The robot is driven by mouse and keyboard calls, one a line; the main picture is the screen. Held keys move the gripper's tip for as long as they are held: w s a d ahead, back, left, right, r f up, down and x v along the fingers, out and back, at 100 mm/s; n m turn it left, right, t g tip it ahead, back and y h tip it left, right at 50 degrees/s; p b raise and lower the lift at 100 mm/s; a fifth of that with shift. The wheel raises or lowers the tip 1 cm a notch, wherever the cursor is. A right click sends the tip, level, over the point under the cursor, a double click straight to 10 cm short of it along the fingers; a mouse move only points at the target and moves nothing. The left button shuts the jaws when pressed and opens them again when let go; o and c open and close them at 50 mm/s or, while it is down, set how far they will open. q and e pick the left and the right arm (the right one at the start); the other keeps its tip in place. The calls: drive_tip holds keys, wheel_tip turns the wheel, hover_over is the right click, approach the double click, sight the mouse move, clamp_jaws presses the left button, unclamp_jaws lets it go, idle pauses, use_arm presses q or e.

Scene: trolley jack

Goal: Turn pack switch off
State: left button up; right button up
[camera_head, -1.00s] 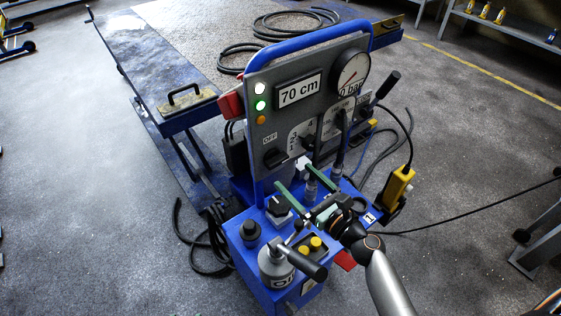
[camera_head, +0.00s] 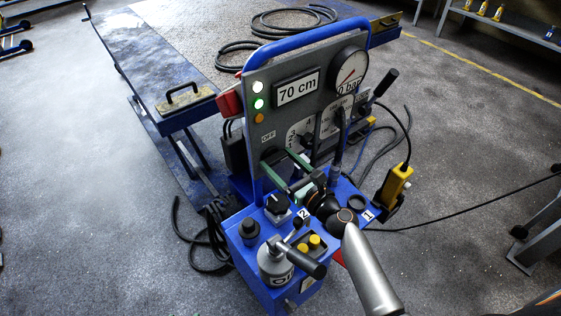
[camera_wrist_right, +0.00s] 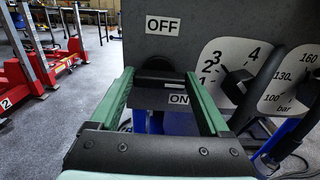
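The pack switch (camera_wrist_right: 155,66) is a black knob or lever on the grey panel, between an OFF label (camera_wrist_right: 163,26) above and an ON label (camera_wrist_right: 178,99) below. My right gripper (camera_wrist_right: 160,75) is open, with its green fingers on either side of the switch in the right wrist view. I cannot tell whether the fingers touch it. In the head view the right gripper (camera_head: 279,157) is at the panel's lower left and largely covers the switch; the OFF label (camera_head: 268,136) shows above. My left gripper is not in view.
To the right are a 1-to-4 selector dial (camera_wrist_right: 228,68) and a bar dial (camera_wrist_right: 292,88). A display (camera_head: 298,87) reads 70 cm. Below my right arm, the blue console (camera_head: 248,265) carries knobs, yellow buttons (camera_head: 308,246) and a grey lever unit (camera_head: 275,264). A yellow pendant (camera_head: 393,187) hangs right.

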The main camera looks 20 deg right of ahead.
drive_tip(key=c, duration=0.8)
